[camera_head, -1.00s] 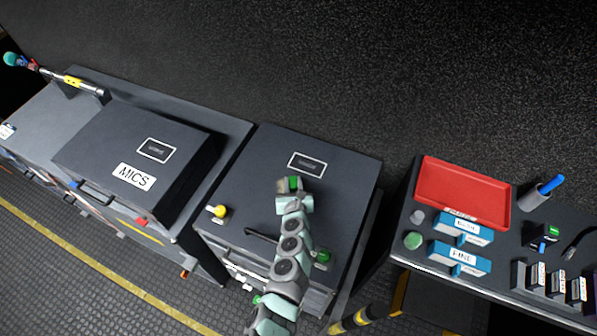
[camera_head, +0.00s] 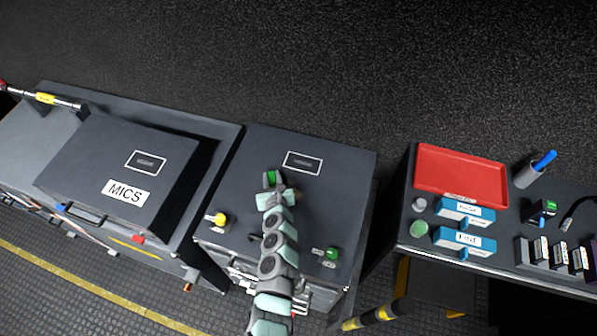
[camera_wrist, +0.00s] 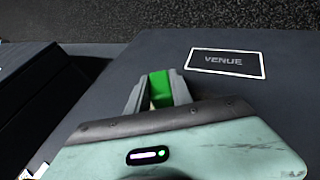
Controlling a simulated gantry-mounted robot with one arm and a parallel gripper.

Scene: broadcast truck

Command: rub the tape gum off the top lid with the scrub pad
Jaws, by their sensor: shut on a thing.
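The top lid (camera_head: 330,195) is the dark grey top of the middle case, with a framed VENUE label (camera_head: 303,162) near its far edge. My gripper (camera_head: 271,184) is over the left-middle part of this lid, left of and nearer than the label. It is shut on the green scrub pad (camera_head: 270,177). The wrist view shows the pad (camera_wrist: 160,87) between the two grey fingers, with a pale strip beside the green. I cannot tell whether the pad touches the lid. I cannot make out any tape gum; my gripper and arm hide part of the lid.
A yellow knob (camera_head: 220,218) and a green knob (camera_head: 332,253) stand near the lid's front corners. A raised MICS case (camera_head: 120,165) is at left. At right, a bench holds a red tray (camera_head: 462,172), blue blocks (camera_head: 464,241) and a pen cup (camera_head: 526,176).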

